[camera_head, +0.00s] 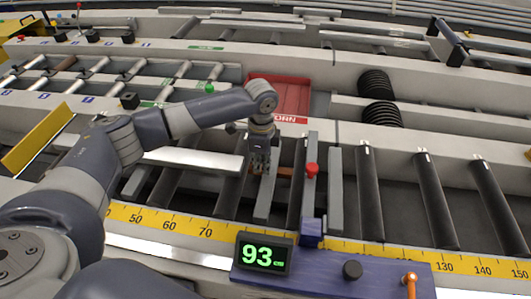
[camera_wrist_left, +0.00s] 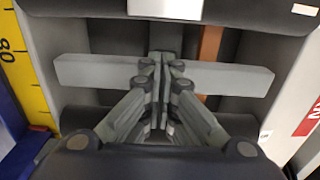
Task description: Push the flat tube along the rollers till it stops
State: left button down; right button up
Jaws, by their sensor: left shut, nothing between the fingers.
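The flat tube (camera_head: 195,160) is a pale grey bar lying along the dark rollers, left of my left gripper. What looks like its pale end shows at the top of the left wrist view (camera_wrist_left: 165,8). My left gripper (camera_head: 260,168) is shut and empty, pointing down just right of the tube's right end; contact cannot be told. A grey crossbar (camera_wrist_left: 235,78) lies behind the shut fingers (camera_wrist_left: 162,75). The stop bar (camera_head: 310,180) with a red knob stands across the rollers to the right. My right gripper is not in view.
A yellow ruler (camera_head: 180,224) runs along the near edge, with a blue-purple panel (camera_head: 330,270) and a green display reading 93. A red tray (camera_head: 290,95) lies behind the gripper. Bare rollers (camera_head: 435,195) continue right of the stop.

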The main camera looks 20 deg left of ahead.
aim_at(218, 160)
pick_arm(q)
jog(key=a, duration=0.3)
jog(key=shift+s+r, duration=0.2)
jog(key=shift+s, duration=0.2)
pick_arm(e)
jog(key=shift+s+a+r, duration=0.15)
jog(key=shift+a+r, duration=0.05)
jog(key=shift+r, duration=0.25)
pick_arm(q)
jog(key=a+p, duration=0.2)
jog(key=a, duration=0.1)
jog(key=s+a+p, duration=0.1)
jog(key=a+p, duration=0.1)
jog(key=a, duration=0.1)
jog(key=s+a+p, duration=0.1)
jog(key=a+p, duration=0.1)
jog(key=a, duration=0.1)
jog(key=shift+s+a, duration=0.25)
jog(key=shift+a, duration=0.1)
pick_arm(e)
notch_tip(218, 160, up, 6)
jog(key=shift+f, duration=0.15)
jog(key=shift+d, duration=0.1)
